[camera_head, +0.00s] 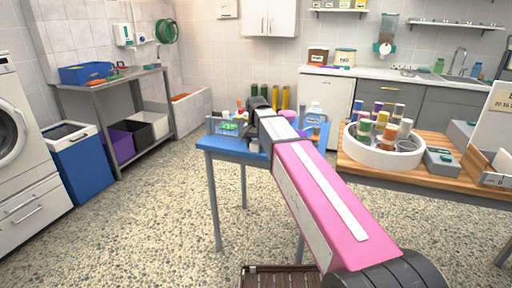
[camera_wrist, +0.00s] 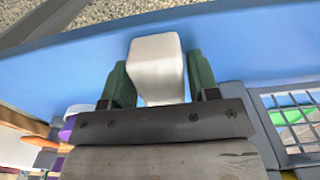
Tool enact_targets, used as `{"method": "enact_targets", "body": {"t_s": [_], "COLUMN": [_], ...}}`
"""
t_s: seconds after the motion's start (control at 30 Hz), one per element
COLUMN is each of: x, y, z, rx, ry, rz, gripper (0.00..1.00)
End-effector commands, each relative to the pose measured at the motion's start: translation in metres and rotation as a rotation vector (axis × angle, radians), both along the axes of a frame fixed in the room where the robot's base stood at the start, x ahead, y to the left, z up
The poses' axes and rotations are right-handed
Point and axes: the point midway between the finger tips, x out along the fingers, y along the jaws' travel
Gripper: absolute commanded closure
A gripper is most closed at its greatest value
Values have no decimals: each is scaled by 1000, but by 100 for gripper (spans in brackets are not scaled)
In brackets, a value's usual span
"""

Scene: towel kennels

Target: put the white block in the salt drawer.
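A white block (camera_wrist: 157,70) is in the wrist view, over or on the blue table (camera_wrist: 80,70). My gripper (camera_wrist: 158,82) has its two green fingers on either side of the block. The fingers are very close to its sides, and I cannot tell whether they press on it. In the head view my gripper is at the blue table (camera_head: 212,144), largely hidden behind my arm, and I cannot make out the block there. No drawer can be picked out as the salt drawer. Grey drawers (camera_head: 446,97) are under the back counter.
The blue table holds a wire basket (camera_head: 226,127), bottles (camera_head: 286,97) and a pink item (camera_head: 289,115). A wooden table at right carries a round white tray (camera_head: 374,155) of coloured spools and a grey box (camera_head: 441,161). A blue bin (camera_head: 75,168) stands at left. Speckled floor is open between.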

Motion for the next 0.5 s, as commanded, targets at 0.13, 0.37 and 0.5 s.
{"method": "enact_targets", "body": {"t_s": [0.13,0.37,0.5], "x": [0,0,0], "y": [0,0,0], "z": [0,0,3], "rx": [0,0,0], "ry": [0,0,0], "rz": [0,0,0], "gripper": [85,89,89]}}
